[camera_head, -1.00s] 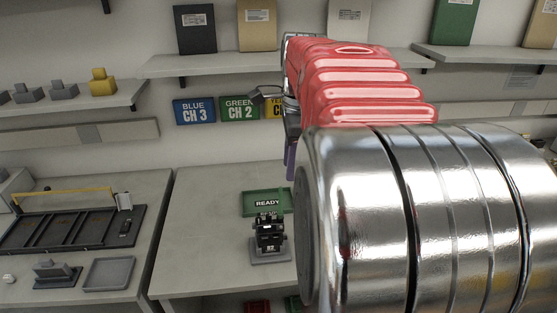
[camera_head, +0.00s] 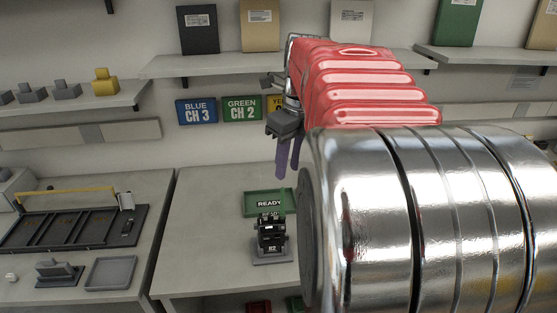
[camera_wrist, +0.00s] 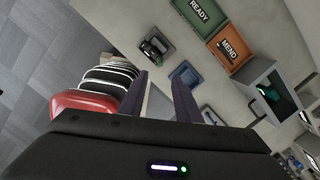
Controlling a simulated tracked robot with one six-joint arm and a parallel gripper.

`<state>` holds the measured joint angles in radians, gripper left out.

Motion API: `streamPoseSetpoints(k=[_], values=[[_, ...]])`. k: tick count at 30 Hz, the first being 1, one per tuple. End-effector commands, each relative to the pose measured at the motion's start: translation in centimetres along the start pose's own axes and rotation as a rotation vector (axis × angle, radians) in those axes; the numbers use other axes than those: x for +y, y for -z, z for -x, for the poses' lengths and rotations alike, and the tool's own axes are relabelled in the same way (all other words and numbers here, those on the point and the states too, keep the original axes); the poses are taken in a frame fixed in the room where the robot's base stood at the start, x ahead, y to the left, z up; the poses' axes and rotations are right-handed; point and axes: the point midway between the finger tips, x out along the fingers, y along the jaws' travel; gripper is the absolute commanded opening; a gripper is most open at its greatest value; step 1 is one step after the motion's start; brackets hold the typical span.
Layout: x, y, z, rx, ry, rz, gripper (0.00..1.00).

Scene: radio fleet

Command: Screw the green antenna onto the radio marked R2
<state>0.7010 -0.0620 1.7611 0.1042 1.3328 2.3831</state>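A black radio marked R2 (camera_head: 271,238) stands upright in a grey holder (camera_head: 272,257) on the workbench. A thin green upright piece (camera_head: 282,202), which looks like the green antenna, shows at the radio's top right; I cannot tell how far it is seated. In the wrist view a dark radio (camera_wrist: 154,46) sits in its holder beyond my fingers. My gripper (camera_head: 289,158) hangs above and behind the radio as seen from the head camera, clear of it. In the wrist view its two dark fingers (camera_wrist: 160,98) are apart, with nothing between them.
A green READY tray (camera_head: 254,212) lies behind the radio. The wrist view shows an orange MEND tray (camera_wrist: 216,57), a blue tray (camera_wrist: 174,73) and a grey bin (camera_wrist: 252,72) with green things. A black rack (camera_head: 60,242) and grey tray (camera_head: 88,285) are on the left bench.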

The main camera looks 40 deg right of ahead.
Motion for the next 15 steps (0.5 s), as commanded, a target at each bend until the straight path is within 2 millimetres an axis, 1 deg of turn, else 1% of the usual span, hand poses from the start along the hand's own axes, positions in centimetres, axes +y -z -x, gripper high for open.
streamPoseSetpoints(k=[4,8,11,15], values=[[0.0,0.0,-0.2,0.001,0.000,0.001,0.30],[0.0,0.0,-1.0,0.001,-0.001,0.001,0.30],[0.0,0.0,-2.0,0.001,-0.001,0.002,0.30],[0.0,0.0,-3.9,0.002,-0.002,0.002,0.30]])
